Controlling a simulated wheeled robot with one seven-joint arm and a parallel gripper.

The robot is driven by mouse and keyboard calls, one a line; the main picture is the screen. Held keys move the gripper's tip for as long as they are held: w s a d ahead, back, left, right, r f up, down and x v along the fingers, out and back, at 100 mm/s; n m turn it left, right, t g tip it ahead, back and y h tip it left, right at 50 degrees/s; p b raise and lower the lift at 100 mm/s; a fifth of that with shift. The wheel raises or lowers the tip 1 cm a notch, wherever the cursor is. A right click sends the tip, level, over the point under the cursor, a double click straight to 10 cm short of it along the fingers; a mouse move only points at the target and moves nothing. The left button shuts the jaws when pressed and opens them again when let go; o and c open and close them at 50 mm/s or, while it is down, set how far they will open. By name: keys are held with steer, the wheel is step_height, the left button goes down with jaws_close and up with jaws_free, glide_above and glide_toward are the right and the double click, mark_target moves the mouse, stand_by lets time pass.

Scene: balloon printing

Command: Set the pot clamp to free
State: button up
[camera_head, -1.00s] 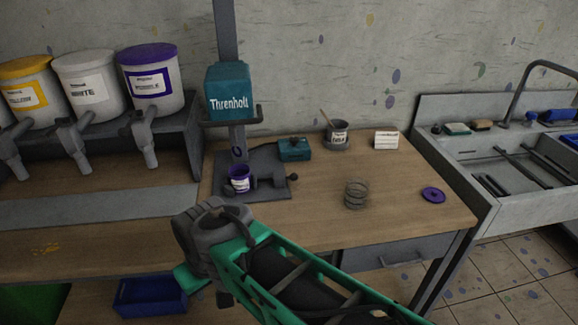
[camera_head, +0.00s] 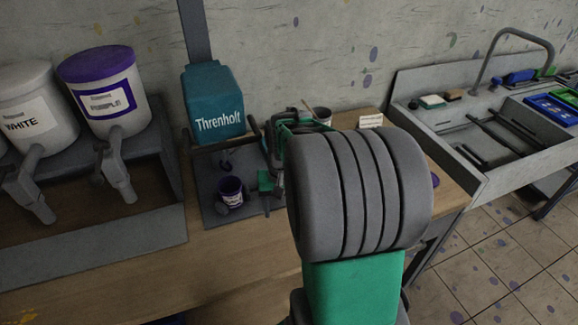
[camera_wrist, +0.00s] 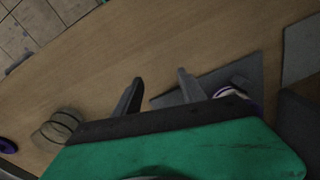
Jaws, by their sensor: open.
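The dark pot clamp (camera_head: 249,197) is beside the purple-filled pot (camera_head: 231,188) on the grey base plate (camera_head: 211,176) of the teal Threnholt machine (camera_head: 213,103). My arm and gripper cover the clamp's right side in the head view, so its setting cannot be read. My gripper (camera_head: 272,152) is just right of the pot. In the wrist view, the fingers of my gripper (camera_wrist: 158,90) are apart and empty, above the wood near the base plate's corner. The pot (camera_wrist: 257,104) is mostly hidden behind my gripper body there.
The white tub (camera_head: 28,110) and purple tub (camera_head: 104,86) with spouts stand left. A sink (camera_head: 500,125) is at right. Bare wood lies before the base plate.

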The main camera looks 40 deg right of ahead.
steer(key=d+m, duration=0.1)
steer(key=d, duration=0.1)
steer(key=w+d+m, duration=0.1)
steer(key=d, duration=0.1)
steer(key=d+p, duration=0.1)
steer(key=d, duration=0.1)
steer(key=shift+w+d+f+m, duration=0.15)
steer(key=shift+w+m, duration=0.15)
steer(key=shift+m, duration=0.1)
steer(key=w+d+m, duration=0.1)
steer(key=w+d+r+m, duration=0.1)
steer(key=w+d, duration=0.1)
steer(key=w+d+r+m+t, duration=0.1)
steer(key=w+d+r+m, duration=0.15)
steer(key=w+m, duration=0.2)
steer(key=shift+n, duration=0.35)
steer(key=f, duration=0.2)
steer(key=w+f, duration=0.1)
steer(key=f, duration=0.1)
steer(key=w+a+f+p, duration=0.1)
steer(key=f, duration=0.2)
jaws_close()
steer(key=shift+r, duration=0.1)
